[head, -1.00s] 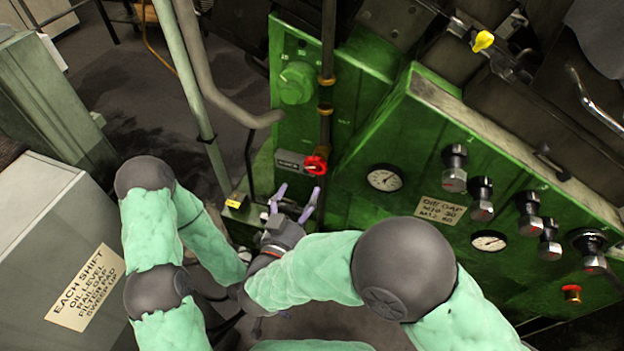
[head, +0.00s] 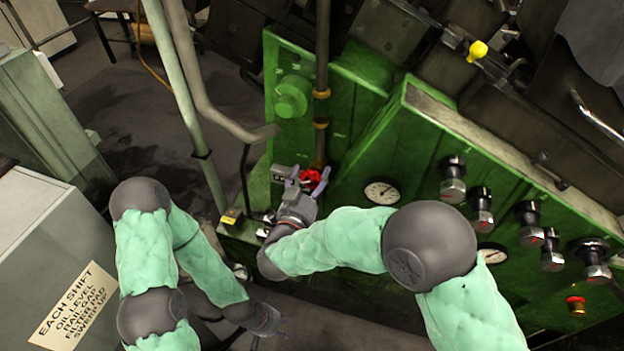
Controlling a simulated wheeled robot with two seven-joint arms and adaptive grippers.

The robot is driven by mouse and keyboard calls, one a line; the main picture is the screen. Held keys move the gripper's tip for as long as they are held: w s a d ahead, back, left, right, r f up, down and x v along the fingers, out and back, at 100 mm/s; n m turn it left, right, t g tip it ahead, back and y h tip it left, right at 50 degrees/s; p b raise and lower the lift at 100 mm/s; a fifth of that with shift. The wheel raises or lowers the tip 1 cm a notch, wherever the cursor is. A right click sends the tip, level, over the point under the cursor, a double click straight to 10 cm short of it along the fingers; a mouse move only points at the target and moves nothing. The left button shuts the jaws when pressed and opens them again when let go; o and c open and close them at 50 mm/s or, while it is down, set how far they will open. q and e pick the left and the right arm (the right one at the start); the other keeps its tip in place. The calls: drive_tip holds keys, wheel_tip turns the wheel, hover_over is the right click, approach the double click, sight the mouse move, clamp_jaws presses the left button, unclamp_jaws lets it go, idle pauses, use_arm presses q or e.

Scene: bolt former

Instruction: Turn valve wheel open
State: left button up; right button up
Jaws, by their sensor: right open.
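The red valve wheel (head: 312,175) sits at the lower end of a dark vertical pipe on the green machine panel. My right gripper (head: 307,183) is open just in front of the wheel. One finger shows on the left of the wheel and one on the right, and the gripper covers the wheel's lower part. I cannot tell whether the fingers touch it. My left gripper (head: 281,328) is low in the picture, away from the wheel, and small and dark. I cannot tell whether its fingers are open or shut.
A round green knob (head: 292,97) is above left of the wheel. A gauge (head: 382,191) and several knobs line the sloped green panel (head: 450,135) on the right. A grey pipe (head: 215,105) runs down on the left. A grey cabinet (head: 45,235) stands at the lower left.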

drive_tip(key=shift+c, duration=0.2)
drive_tip(key=c, duration=1.1)
drive_tip(key=shift+w+r+n+p, duration=0.1)
drive_tip(key=shift+r+n+p, duration=0.15)
drive_tip(key=shift+n+p, duration=0.25)
drive_tip(key=o, duration=1.1)
drive_tip(key=shift+o, duration=0.2)
drive_tip(key=shift+f, duration=0.1)
drive_tip(key=shift+f, duration=0.1)
